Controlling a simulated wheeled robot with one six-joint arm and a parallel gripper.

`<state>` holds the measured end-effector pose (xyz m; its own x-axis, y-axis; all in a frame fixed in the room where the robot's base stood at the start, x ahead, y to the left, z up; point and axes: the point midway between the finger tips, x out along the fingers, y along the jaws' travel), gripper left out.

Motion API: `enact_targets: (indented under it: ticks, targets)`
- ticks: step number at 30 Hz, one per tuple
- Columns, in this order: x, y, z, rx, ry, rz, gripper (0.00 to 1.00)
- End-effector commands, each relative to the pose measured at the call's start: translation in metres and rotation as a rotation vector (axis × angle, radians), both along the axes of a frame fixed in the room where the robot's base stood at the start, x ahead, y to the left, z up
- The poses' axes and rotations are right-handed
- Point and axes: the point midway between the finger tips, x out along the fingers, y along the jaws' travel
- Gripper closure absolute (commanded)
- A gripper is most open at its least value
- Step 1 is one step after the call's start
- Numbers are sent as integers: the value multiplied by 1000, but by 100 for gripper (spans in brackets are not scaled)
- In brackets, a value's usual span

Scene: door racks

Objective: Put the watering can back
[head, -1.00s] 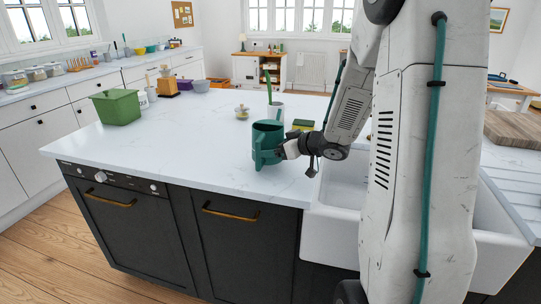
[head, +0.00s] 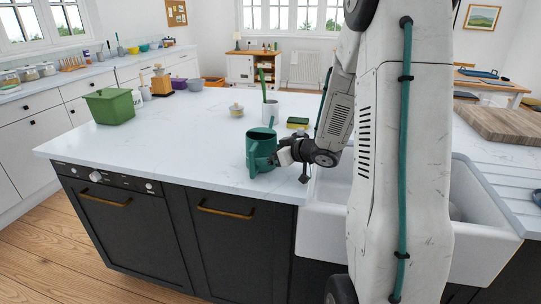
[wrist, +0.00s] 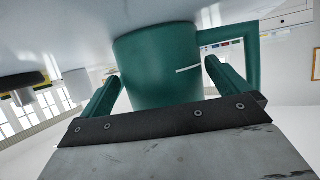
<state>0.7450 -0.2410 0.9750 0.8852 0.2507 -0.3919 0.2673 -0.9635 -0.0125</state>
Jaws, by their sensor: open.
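The teal watering can (head: 258,143) is upright on the white island worktop, near its front edge and left of the sink. My gripper (head: 266,156) is at the can from the right, low down. In the wrist view my gripper (wrist: 165,92) is open, with its two teal fingers either side of the can body (wrist: 160,65). The can's handle (wrist: 252,60) shows to the right there. I cannot tell whether either finger touches the can.
A white pot with a green upright item (head: 271,109), a yellow-green sponge (head: 298,122) and a small lidded jar (head: 236,110) stand behind. A green box (head: 110,107) is far left. The white sink (head: 325,215) lies right, with a wooden board (head: 500,124) beyond. The worktop's left middle is clear.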

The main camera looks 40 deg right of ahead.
Motion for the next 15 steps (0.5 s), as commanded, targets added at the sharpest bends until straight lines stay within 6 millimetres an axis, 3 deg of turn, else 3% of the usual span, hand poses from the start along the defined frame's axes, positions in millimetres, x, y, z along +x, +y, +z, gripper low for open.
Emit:
enact_targets:
  ticks: [15]
  targets:
    - [-87, -25, 38, -2, 0, -4, 0]
